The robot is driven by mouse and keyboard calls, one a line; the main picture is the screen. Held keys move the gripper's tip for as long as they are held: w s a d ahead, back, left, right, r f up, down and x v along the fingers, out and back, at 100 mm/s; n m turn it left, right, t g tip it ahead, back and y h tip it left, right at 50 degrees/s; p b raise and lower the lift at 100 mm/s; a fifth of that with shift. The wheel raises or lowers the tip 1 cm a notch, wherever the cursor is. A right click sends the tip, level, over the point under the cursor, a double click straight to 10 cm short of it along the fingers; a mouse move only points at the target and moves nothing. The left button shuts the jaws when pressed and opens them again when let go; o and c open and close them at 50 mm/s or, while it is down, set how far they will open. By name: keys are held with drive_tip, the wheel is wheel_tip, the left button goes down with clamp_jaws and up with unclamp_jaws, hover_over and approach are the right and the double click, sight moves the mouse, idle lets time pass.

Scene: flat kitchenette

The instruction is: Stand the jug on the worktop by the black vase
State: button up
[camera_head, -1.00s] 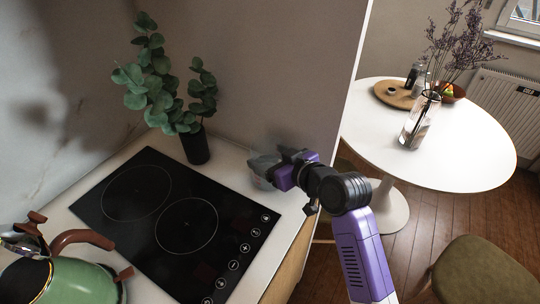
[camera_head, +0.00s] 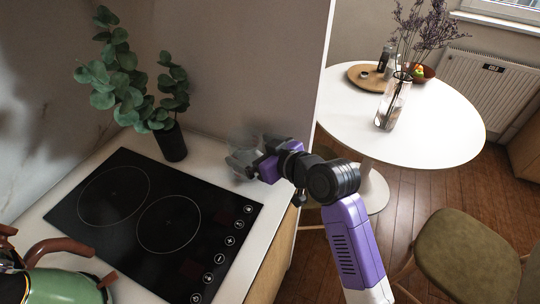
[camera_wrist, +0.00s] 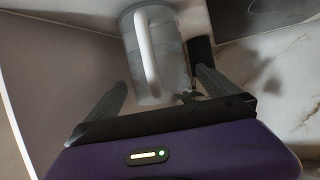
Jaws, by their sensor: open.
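The jug (camera_head: 242,158) is pale and see-through, and stands on the worktop (camera_head: 212,150) to the right of the black vase (camera_head: 172,143), with a gap between them. The vase holds leafy green stems. My gripper (camera_head: 254,163) is at the jug's right side in the head view. In the wrist view the jug (camera_wrist: 168,72) is upside down in the picture, its handle towards me. My open gripper (camera_wrist: 160,90) has one finger on each side of the jug; I cannot tell whether they touch it. A dark piece of the vase (camera_wrist: 203,52) shows beside the jug.
A black hob (camera_head: 150,220) fills the worktop in front of the vase. A green kettle (camera_head: 60,285) stands at the lower left. A wall rises behind the jug. Right of the worktop are a white round table (camera_head: 440,130) and a chair (camera_head: 465,255).

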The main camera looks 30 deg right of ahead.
drive_tip(key=v, duration=0.9)
drive_tip(key=shift+s+b, duration=0.35)
drive_tip(key=shift+b, duration=0.05)
drive_tip(key=shift+d, duration=0.1)
drive_tip(key=s+a+f+m+h, duration=0.1)
drive_tip(key=s+f+m+h, duration=0.1)
drive_tip(key=s+f, duration=0.45)
drive_tip(key=s+f+m+h, duration=0.1)
drive_tip(key=s+f, duration=0.3)
drive_tip(key=s, duration=0.5)
drive_tip(key=s+a+r+t, duration=0.1)
drive_tip(key=s+r, duration=0.1)
drive_tip(key=s, duration=0.6)
drive_tip(key=s+a+r, duration=0.1)
drive_tip(key=s+r, duration=0.1)
drive_tip(key=s, duration=0.7)
drive_tip(key=shift+s+a+t, duration=0.3)
drive_tip(key=shift+t, duration=0.1)
